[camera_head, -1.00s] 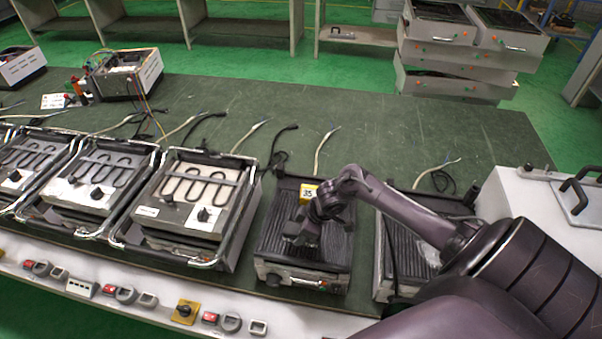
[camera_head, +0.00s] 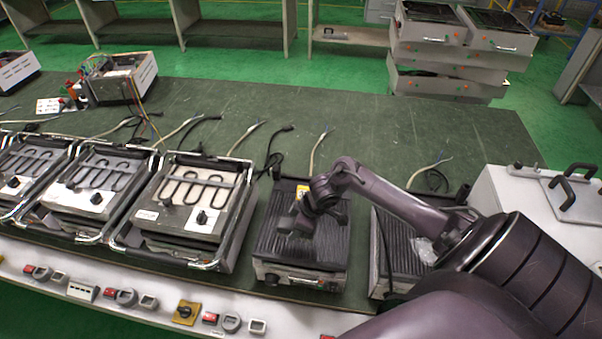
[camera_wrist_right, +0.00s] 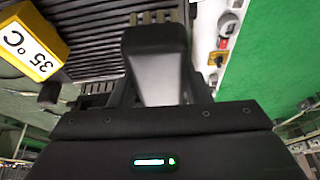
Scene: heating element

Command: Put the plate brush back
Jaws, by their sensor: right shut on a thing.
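The plate brush (camera_head: 296,222) is a dark, blocky tool with short bristles. My right gripper (camera_head: 318,203) holds it over the ribbed black grill plate (camera_head: 285,255) in the middle of the table. In the right wrist view, my right gripper (camera_wrist_right: 160,88) is shut on the brush (camera_wrist_right: 156,50), with the bristles at its far end over the plate's ribs. I cannot tell whether the bristles touch the plate. A yellow and white block marked 35 °C (camera_wrist_right: 30,42) is by the plate; the arm partly hides it in the head view. My left gripper is not in view.
Several units with bare heating coils (camera_head: 195,190) stand to the left. Another ribbed plate unit (camera_head: 393,245) is to the right, partly behind my right arm. A white box with a black handle (camera_head: 535,205) is at far right. The green table (camera_head: 360,130) is mostly clear behind, with loose cables.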

